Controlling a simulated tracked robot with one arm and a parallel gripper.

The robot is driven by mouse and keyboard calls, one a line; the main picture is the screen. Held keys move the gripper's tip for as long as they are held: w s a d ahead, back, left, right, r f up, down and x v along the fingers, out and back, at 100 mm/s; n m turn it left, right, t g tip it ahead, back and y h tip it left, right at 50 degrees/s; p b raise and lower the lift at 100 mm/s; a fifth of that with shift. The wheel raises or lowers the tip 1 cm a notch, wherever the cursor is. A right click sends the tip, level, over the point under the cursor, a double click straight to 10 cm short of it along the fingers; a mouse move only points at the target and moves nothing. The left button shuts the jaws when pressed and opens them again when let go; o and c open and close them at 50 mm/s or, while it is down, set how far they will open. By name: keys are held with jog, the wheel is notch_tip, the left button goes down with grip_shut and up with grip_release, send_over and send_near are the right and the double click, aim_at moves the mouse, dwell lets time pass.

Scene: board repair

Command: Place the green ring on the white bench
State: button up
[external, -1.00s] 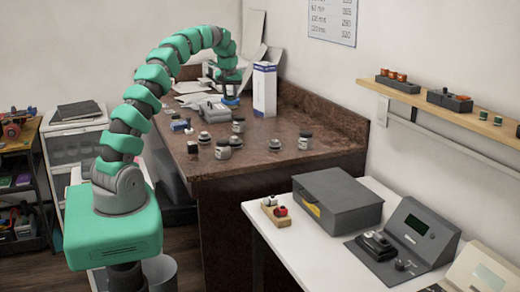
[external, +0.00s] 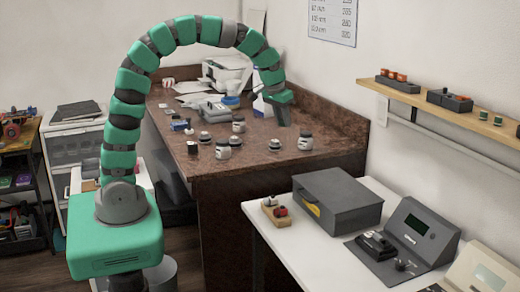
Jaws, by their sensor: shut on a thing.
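My gripper (external: 283,117) hangs at the end of the arched green arm, above the right part of the brown counter (external: 240,172). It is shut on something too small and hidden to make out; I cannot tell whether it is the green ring. No green ring shows clearly elsewhere. The white bench (external: 318,258) stands at the front right, well away from my gripper.
The bench carries a grey box (external: 337,203), a wooden block (external: 273,213) and a dark device (external: 408,240). Bare white surface shows along its front left. Several small jars stand on the counter. A shelf (external: 450,112) holds small parts, two green.

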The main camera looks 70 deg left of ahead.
jog(key=s+d+f+m+h+b, duration=0.25)
jog(key=s+d+m, duration=0.55)
jog(key=s+d, duration=1.35)
send_over(311, 249)
jog(key=s, duration=0.1)
jog(key=f, duration=2.3)
jog(key=shift+s+a+f, duration=0.15)
jog(key=shift+s+f, duration=0.05)
jog(key=shift+f, duration=0.1)
jog(key=shift+w+f+b, duration=0.15)
jog(key=shift+f+b, duration=0.05)
jog(key=shift+b, duration=0.1)
jog(key=shift+f+y, duration=0.25)
jog(key=shift+f, duration=1.3)
jog(key=shift+f, duration=0.1)
jog(key=o, duration=0.9)
jog(key=shift+o, duration=0.2)
